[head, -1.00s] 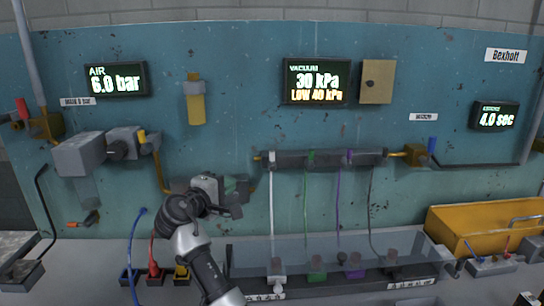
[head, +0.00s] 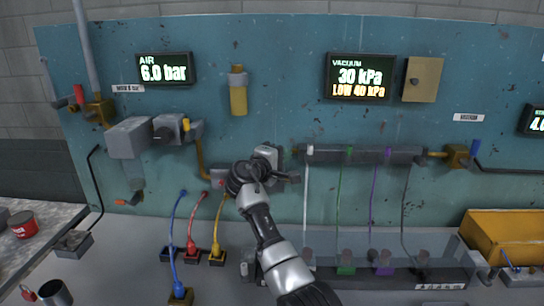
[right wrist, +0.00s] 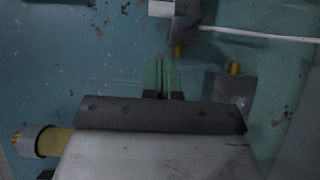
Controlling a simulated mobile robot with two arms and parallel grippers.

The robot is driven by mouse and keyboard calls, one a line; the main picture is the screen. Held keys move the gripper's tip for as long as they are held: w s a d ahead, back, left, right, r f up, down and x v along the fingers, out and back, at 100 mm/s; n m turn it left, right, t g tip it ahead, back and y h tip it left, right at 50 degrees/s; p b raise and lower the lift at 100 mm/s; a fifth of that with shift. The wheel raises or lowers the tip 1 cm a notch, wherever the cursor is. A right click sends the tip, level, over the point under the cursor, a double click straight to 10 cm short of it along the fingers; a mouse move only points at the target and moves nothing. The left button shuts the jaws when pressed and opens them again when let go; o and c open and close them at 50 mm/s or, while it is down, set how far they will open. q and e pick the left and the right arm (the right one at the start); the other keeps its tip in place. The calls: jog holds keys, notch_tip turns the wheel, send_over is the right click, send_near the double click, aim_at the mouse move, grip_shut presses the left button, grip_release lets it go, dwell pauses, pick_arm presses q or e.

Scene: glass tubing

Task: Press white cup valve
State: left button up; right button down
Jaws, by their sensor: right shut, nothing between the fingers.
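The white-capped valve (head: 310,150) sits near the left end of the dark manifold bar (head: 365,156), with a white tube (head: 306,195) running down below it. In the right wrist view the white cap (right wrist: 161,8) is at the top edge, partly cut off, and the white tube (right wrist: 260,35) runs right. My right gripper (head: 293,178) is shut and empty, just left of and below the valve, apart from it. Its green-tipped fingers (right wrist: 161,75) are together in the wrist view. My left gripper is not in view.
Green (head: 338,195) and purple (head: 374,195) tubes hang right of the white one, above a clear cover (head: 385,258). A grey block (right wrist: 230,92) is close right of my fingers. Blue, red and yellow cables (head: 217,225) stand at lower left. A yellow bin (head: 505,240) is at right.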

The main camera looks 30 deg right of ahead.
aim_at(309, 151)
jog(key=d+p, duration=0.1)
jog(key=d, duration=0.1)
jog(key=s+d+p, duration=0.1)
jog(key=d, duration=0.1)
jog(key=shift+d, duration=0.35)
